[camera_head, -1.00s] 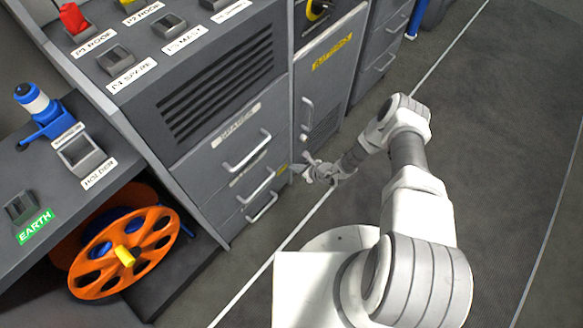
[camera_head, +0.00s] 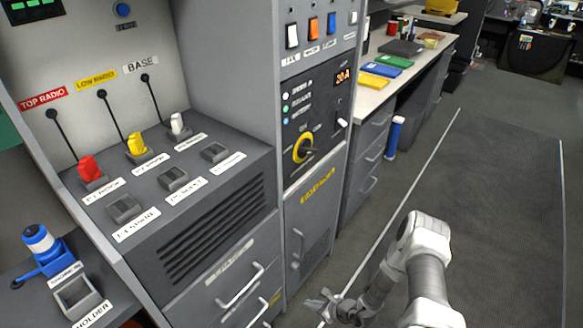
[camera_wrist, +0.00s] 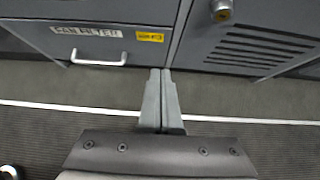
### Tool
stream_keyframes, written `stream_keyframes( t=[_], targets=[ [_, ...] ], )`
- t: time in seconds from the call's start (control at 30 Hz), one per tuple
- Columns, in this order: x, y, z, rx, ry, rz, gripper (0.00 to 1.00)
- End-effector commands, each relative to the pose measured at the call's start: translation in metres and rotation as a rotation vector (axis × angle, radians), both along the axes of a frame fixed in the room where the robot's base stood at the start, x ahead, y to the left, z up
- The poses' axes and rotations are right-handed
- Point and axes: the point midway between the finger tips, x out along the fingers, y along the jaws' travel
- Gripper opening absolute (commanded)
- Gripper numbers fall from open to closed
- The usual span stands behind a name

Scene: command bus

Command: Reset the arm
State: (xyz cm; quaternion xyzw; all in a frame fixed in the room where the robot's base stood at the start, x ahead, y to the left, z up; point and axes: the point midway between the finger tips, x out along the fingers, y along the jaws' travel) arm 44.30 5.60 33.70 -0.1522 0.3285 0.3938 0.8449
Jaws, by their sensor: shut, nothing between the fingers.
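My gripper (camera_head: 338,307) is low in the head view, in front of the grey cabinet drawers and above the floor. In the wrist view its two fingers (camera_wrist: 160,100) lie together, shut and empty. They point toward the base of the cabinets, with floor around them. My white arm bends above the floor at the lower right of the head view. The gripper is apart from the drawer handle (camera_head: 240,286).
Red (camera_head: 90,168), yellow (camera_head: 137,145) and white (camera_head: 178,122) plugs sit in the console at left. A blue-and-white device (camera_head: 42,245) stands lower left. A cabinet with a yellow knob (camera_head: 304,148) stands mid-view. The dark floor (camera_head: 500,190) at right is clear.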

Motion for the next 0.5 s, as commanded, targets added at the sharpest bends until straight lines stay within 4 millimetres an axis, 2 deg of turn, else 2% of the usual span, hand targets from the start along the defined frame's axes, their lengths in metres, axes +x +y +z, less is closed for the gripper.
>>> stream_keyframes(
  t=[0.07, 0.17, 0.27, 0.4, 0.5],
  targets=[
    [0.003, 0.000, 0.003, -0.001, -0.006, 0.006, 0.00],
    [0.014, -0.001, 0.019, -0.007, -0.035, 0.040, 0.00],
    [0.033, -0.001, 0.051, -0.021, -0.092, 0.114, 0.00],
    [0.060, 0.002, 0.112, -0.050, -0.194, 0.257, 0.00],
    [0.073, 0.006, 0.156, -0.076, -0.261, 0.365, 0.00]
  ],
)
